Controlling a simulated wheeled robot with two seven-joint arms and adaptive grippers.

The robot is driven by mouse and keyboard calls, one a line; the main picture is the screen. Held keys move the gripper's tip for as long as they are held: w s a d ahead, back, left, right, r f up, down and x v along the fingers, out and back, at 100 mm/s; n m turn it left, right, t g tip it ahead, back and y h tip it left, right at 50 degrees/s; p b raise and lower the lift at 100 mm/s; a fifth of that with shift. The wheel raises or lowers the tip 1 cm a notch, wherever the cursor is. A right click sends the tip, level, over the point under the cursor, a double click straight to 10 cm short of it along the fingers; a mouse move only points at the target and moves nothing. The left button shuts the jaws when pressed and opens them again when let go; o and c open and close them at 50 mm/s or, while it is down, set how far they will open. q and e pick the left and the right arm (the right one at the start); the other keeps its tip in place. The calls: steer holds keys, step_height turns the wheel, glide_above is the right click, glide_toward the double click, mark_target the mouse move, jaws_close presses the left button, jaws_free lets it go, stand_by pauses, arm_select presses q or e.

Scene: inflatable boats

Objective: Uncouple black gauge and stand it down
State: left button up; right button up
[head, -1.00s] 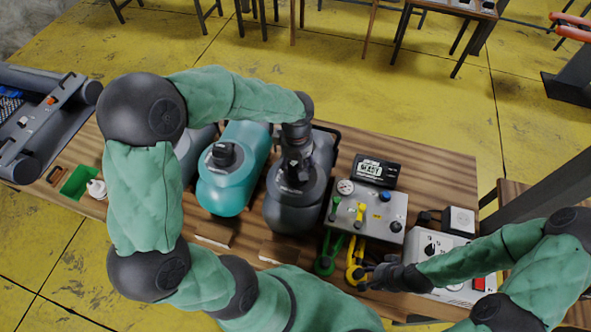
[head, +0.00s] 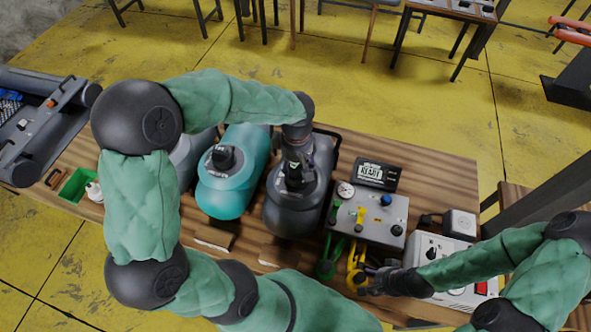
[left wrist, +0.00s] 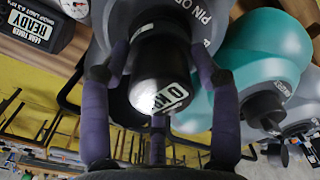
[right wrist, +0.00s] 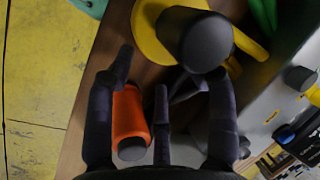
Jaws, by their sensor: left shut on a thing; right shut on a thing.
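The black gauge (left wrist: 158,75) is a short dark cylinder with a white lettered label on its end. It sits at the top of the dark grey inflatable (head: 290,217); whether it is still coupled there I cannot tell. My left gripper (head: 294,172) comes down from above and is shut on the gauge, its fingers around it in the left wrist view (left wrist: 158,95). My right gripper (head: 368,278) is low at the front of the table, shut at a yellow piece with a black end (right wrist: 205,42). The exact contact is partly hidden by its fingers.
A teal inflatable (head: 222,195) stands left of the grey one. A valve panel (head: 385,235) with a leak timer (head: 376,173) reading READY stands to the right. A white box (head: 440,250) is further right. An orange cylinder (right wrist: 130,115) lies near the right fingers.

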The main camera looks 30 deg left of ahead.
arm_select(q)
steer(key=shift+r, duration=0.45)
arm_select(e)
steer(key=shift+r, duration=0.2)
stand_by(0.3)
arm_select(q)
steer(key=shift+r+p, duration=1.6)
steer(key=shift+r, duration=0.55)
arm_select(e)
steer(key=shift+r, duration=1.4)
arm_select(q)
steer(key=shift+r, duration=0.1)
arm_select(e)
steer(key=shift+r, duration=0.1)
arm_select(q)
steer(key=shift+r+p, duration=0.6)
steer(key=shift+p, duration=0.05)
arm_select(e)
steer(key=shift+r, duration=0.55)
arm_select(q)
steer(key=shift+r, duration=0.15)
arm_select(e)
steer(key=shift+r, duration=0.2)
arm_select(q)
steer(key=shift+s+r+p, duration=0.1)
steer(key=shift+p, duration=0.25)
arm_select(e)
steer(key=shift+s+r, duration=0.1)
steer(key=shift+s, duration=0.05)
